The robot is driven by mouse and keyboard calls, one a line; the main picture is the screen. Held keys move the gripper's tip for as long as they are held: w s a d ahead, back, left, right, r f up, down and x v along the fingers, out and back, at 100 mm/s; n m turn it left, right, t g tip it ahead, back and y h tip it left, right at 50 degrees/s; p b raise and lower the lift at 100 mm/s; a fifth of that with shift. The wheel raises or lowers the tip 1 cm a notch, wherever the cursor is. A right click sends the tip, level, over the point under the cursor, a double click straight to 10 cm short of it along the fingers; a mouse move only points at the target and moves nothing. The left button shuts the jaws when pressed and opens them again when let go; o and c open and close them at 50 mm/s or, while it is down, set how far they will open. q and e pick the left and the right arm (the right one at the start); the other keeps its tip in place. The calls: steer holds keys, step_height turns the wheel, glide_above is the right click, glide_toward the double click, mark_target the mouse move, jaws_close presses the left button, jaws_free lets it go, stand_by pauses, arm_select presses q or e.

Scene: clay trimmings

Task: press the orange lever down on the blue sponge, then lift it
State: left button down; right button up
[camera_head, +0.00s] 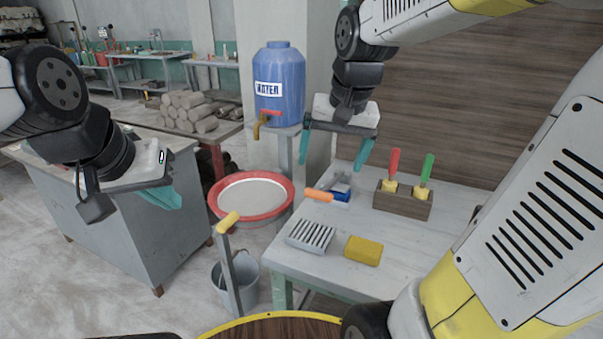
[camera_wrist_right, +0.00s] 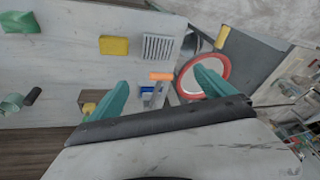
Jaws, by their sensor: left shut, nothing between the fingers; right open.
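The orange lever (camera_head: 318,195) is a short orange handle on a grey metal piece at the back left of the pale table. The blue sponge (camera_head: 342,196) lies beside it, partly hidden by the metal. In the right wrist view the orange lever (camera_wrist_right: 161,76) and blue sponge (camera_wrist_right: 146,90) show between the fingers. My right gripper (camera_head: 334,163) is open and empty, above and behind the lever, apart from it. My left gripper (camera_head: 163,197) is shut and empty, far left of the table. Contact between lever and sponge cannot be made out.
A grey slotted rack (camera_head: 310,235) and a yellow sponge (camera_head: 363,251) lie in front of the lever. A wooden block (camera_head: 400,203) with red- and green-handled tools stands right. A red-rimmed basin (camera_head: 286,205) and yellow-topped post (camera_head: 228,222) are left.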

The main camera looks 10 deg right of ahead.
steer(key=w+f+m+g, duration=0.25)
steer(key=w+f, duration=0.25)
steer(key=w, duration=0.4)
steer(key=m+g+h, duration=0.1)
steer(key=m, duration=0.1)
glide_above(319, 191)
step_height(319, 191, down, 5)
steer(key=shift+s+r, duration=0.15)
step_height(319, 191, down, 8)
steer(key=shift+r, duration=0.1)
jaws_close()
